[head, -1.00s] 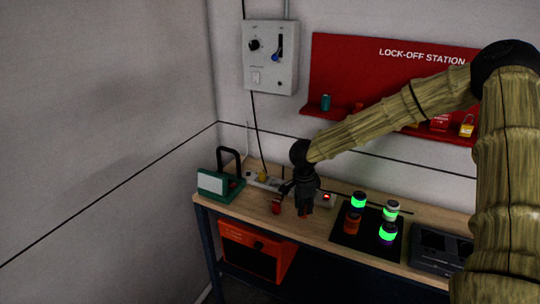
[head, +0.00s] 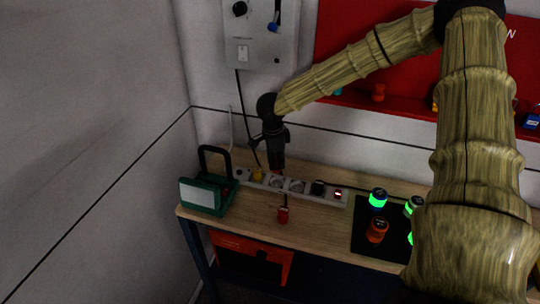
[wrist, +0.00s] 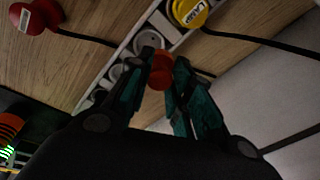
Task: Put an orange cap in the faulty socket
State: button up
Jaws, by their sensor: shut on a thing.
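My gripper (head: 277,164) points down over the white power strip (head: 327,200) at the back of the bench. In the wrist view its fingers (wrist: 160,78) are shut on a small orange-red cap (wrist: 160,66). The cap shows close to an empty round socket (wrist: 148,40) next to the yellow plug (wrist: 188,12); I cannot tell whether it touches the strip. The yellow plug (head: 256,174) is at the strip's left end in the head view. Two round sockets (head: 297,186) show near the gripper, then a black plug (head: 318,187). I cannot tell which socket is faulty.
A red plug (head: 283,214) with a cord lies in front of the strip. A green case (head: 205,194) with a black handle stands left. Lamps with green light (head: 377,198) stand on a black mat right.

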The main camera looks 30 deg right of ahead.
aim_at(277, 172)
notch_tip(277, 172, down, 4)
jog(key=b, duration=0.3)
jog(key=shift+s+f+b, duration=0.1)
jog(key=shift+f+b, duration=0.05)
jog(key=shift+b, duration=0.25)
jog(key=shift+f+b, duration=0.3)
jog(key=shift+s+d+b, duration=0.1)
jog(key=shift+s+b, duration=0.3)
jog(key=shift+s, duration=0.2)
jog(key=shift+w+f, duration=0.2)
jog(key=shift+w, duration=0.1)
jog(key=shift+c, duration=0.4)
jog(key=shift+s+r, duration=0.1)
jog(key=shift+s+a+p, duration=0.1)
jog(key=shift+a+p, duration=0.15)
jog(key=shift+p, duration=0.25)
